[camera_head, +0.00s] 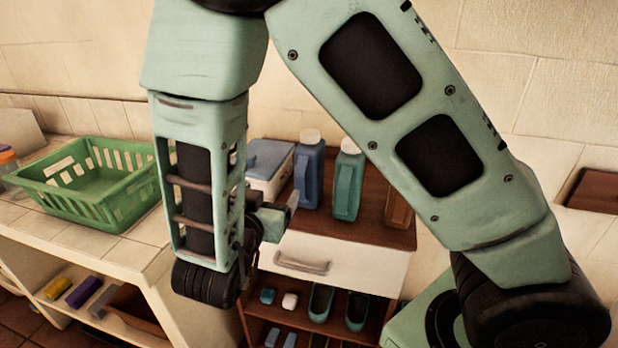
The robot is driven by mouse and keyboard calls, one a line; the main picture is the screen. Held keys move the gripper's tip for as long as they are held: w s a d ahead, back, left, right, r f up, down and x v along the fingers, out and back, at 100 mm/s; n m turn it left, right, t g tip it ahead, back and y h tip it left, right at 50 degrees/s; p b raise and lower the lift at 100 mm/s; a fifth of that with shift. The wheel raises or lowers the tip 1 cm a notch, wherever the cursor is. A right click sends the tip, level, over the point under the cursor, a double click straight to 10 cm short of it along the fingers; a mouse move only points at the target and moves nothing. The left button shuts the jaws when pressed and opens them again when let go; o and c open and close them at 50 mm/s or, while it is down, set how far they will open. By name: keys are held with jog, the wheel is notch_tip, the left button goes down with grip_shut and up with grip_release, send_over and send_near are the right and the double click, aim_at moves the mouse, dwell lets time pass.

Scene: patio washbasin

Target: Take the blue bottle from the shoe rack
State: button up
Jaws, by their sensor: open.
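The blue bottle (309,178) with a white cap stands upright on the brown top of the shoe rack (372,229). A teal bottle (346,186) with a white cap stands just right of it. My gripper (288,206) is at the left front of the rack top, left of and a little lower than the blue bottle in the picture. It is open and seems empty and apart from the bottle. My arm hides part of the gripper.
A white box with a blue lid (267,160) stands left of the bottles. A brown item (397,210) at right is partly behind my arm. The rack has a white drawer (335,262) above shelves with shoes (321,301). A green basket (100,222) sits on the tiled counter (70,247).

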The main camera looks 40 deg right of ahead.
aim_at(304, 156)
jog(key=w+d+h+p, duration=0.1)
jog(key=d, duration=0.2)
jog(key=w+d+p, duration=0.1)
jog(key=w+d, duration=0.1)
jog(key=d, duration=0.2)
jog(key=w+d+r+h+p, duration=0.1)
jog(key=w+d, duration=0.1)
jog(key=d, duration=0.2)
jog(key=shift+r+m+g+h, duration=0.1)
jog(key=shift+m+g+h, duration=0.2)
jog(key=shift+m, duration=0.1)
jog(key=shift+w+f+p+x, duration=0.15)
jog(key=shift+p+x, duration=0.35)
jog(key=shift+x, duration=0.45)
jog(key=shift+f+p+x, duration=0.2)
jog(key=shift+p+x, duration=0.3)
jog(key=shift+x, duration=0.5)
jog(key=shift+w+f+p+x, duration=0.15)
jog(key=shift+p+x, duration=0.35)
jog(key=shift+x, duration=0.45)
jog(key=shift+a, duration=0.15)
jog(key=shift+c, duration=0.3)
jog(key=shift+r, duration=0.1)
grip_shut()
